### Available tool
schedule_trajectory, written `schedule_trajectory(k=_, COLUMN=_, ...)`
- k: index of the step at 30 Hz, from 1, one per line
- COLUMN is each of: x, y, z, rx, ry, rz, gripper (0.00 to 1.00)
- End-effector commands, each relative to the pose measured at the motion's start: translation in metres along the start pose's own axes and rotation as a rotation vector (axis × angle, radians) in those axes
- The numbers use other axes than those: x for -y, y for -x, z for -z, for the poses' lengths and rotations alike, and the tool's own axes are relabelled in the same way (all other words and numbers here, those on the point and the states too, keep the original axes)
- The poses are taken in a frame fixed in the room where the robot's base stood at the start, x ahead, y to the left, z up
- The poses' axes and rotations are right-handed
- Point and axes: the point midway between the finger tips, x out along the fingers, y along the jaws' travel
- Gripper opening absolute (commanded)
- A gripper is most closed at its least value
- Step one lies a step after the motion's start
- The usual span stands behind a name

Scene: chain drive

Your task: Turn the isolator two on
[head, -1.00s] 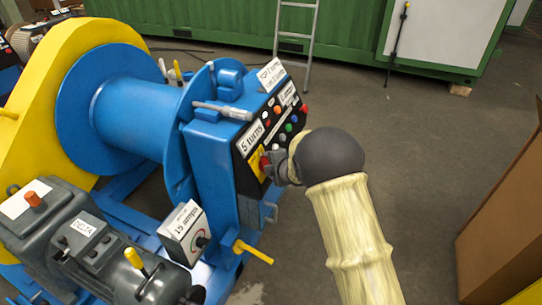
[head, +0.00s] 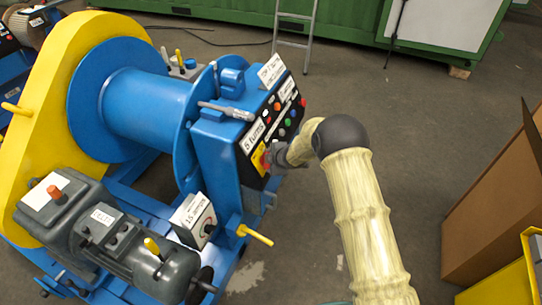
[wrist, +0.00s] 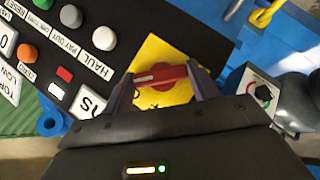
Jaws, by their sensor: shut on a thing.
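A red rotary handle (wrist: 172,76) sits on a yellow plate (wrist: 157,47) on the black control panel. In the wrist view the fingers of my gripper (wrist: 163,84) are on both sides of the handle and shut on it. The handle lies roughly crosswise in the picture, with a white mark toward its left end. In the head view the yellow plate (head: 259,158) is at the panel's lower end, and my gripper (head: 278,156) reaches it from the right, partly hiding the handle. I cannot read an isolator number on the plate.
Push buttons and labels, including HAUL (wrist: 96,63), lie beside the plate. A white box with a dial (head: 194,220) and a yellow lever (head: 255,234) stand below the panel. The blue drum (head: 150,105) is left. Floor is clear to the right, before a cardboard box (head: 490,215).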

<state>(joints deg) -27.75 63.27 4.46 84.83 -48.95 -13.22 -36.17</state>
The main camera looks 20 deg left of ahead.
Motion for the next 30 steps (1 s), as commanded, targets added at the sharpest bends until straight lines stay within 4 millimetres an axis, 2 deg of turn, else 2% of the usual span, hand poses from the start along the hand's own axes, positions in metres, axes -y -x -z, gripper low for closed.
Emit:
schedule_trajectory(k=13, x=0.0020, y=-0.0006, z=-0.0020, rx=0.004, ry=-0.010, rz=0.008, gripper=0.36)
schedule_trajectory(k=14, x=0.0020, y=-0.0006, z=-0.0021, rx=0.004, ry=-0.010, rz=0.008, gripper=0.61)
schedule_trajectory(k=17, x=0.0016, y=-0.0005, z=-0.0019, rx=0.003, ry=-0.010, rz=0.008, gripper=0.81)
schedule_trajectory(k=26, x=0.0004, y=0.0003, z=-0.0006, rx=0.001, ry=-0.008, rz=0.006, gripper=0.81)
schedule_trajectory(k=30, x=0.0003, y=0.0066, z=-0.0005, rx=0.001, ry=-0.006, rz=0.006, gripper=0.81)
